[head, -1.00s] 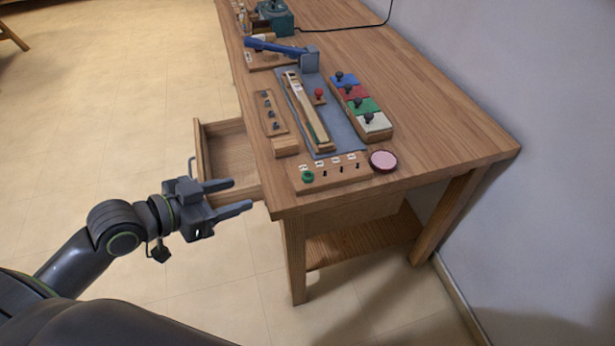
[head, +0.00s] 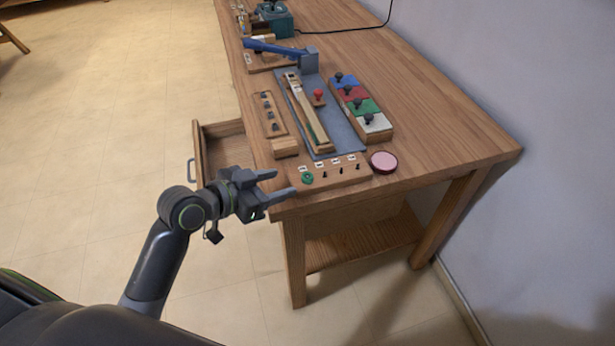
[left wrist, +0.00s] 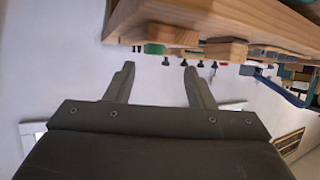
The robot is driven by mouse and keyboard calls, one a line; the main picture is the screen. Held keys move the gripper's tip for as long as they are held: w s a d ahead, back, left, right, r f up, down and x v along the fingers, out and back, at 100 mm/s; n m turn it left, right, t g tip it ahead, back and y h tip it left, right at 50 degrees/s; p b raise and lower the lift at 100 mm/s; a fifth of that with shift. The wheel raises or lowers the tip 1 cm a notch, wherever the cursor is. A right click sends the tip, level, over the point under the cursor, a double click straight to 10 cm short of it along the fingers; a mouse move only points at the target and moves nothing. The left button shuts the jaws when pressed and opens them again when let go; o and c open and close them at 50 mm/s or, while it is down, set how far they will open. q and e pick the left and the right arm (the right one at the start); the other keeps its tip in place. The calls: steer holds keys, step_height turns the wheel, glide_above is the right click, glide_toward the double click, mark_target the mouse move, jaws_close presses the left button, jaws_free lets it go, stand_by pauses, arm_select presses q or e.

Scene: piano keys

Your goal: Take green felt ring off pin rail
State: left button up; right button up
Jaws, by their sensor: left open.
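The green felt ring (head: 307,178) sits around the leftmost pin of the wooden pin rail (head: 336,182) near the table's front edge. Several thin dark pins stand bare to its right, with small white labels behind them. My left gripper (head: 284,183) is open and empty, just left of the rail at the table's corner, with a gap between its fingertips and the ring. In the left wrist view, which looks upside down, the open fingers (left wrist: 160,68) point toward a green patch (left wrist: 154,48) that looks like the ring. My right gripper is not in view.
The wooden table (head: 430,120) has an open drawer (head: 222,150) on its left side. A pink round tin (head: 383,161) sits right of the rail. Behind are a wooden block (head: 285,147), a grey-blue mat (head: 345,135) with a key, and colored knobbed blocks (head: 361,104).

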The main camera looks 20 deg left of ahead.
mark_target(303, 179)
arm_select(q)
steer(key=shift+d+x, duration=0.2)
steer(key=shift+x, duration=0.95)
steer(key=shift+d+x, duration=0.2)
steer(key=shift+x, duration=0.95)
steer(key=shift+w+d, duration=0.2)
steer(key=c, duration=1.1)
